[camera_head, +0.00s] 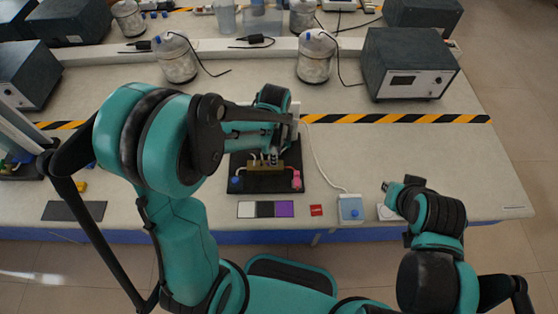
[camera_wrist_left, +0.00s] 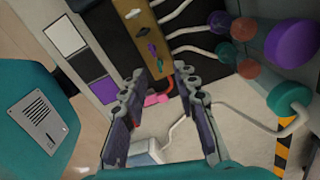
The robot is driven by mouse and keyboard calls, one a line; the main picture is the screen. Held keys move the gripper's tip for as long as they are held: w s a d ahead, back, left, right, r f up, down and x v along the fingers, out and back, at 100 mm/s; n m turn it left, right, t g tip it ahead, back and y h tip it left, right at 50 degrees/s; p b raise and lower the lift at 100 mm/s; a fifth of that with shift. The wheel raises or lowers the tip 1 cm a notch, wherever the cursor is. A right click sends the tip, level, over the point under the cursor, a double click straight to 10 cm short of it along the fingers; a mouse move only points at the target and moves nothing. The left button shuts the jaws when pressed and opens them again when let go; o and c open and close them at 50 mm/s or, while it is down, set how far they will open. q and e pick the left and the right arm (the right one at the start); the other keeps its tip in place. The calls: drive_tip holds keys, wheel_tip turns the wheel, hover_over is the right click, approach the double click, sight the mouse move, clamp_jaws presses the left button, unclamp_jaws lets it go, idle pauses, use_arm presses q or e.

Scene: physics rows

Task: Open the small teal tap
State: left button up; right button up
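A teal round tap handle (camera_wrist_left: 288,96) shows at the right in my left wrist view, on a pale pipe. It looks smaller than the purple round handle (camera_wrist_left: 292,43) above it. How far it is turned cannot be told. My left gripper (camera_wrist_left: 160,95) is open and empty, its fingers left of the teal handle and apart from it. In the head view the left gripper (camera_head: 273,140) is over the black board (camera_head: 265,187) with the pipework, hiding much of it. My right gripper (camera_head: 388,186) is at the right, above the table front; its fingers are unclear.
Small coloured levers (camera_wrist_left: 152,48) sit on the board, with a pink piece (camera_head: 297,178) at its right side. Reddish-brown handles (camera_wrist_left: 243,29) stand near the purple one. A blue-topped box (camera_head: 351,208) is right of the board. Grey instrument boxes (camera_head: 408,62) stand behind.

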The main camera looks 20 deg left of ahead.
use_arm(q)
drive_tip(key=shift+f+b, duration=0.4)
drive_tip(key=shift+f, duration=1.25)
clamp_jaws()
drive_tip(key=shift+n+b, duration=0.3)
drive_tip(key=shift+n, duration=1.1)
unclamp_jaws()
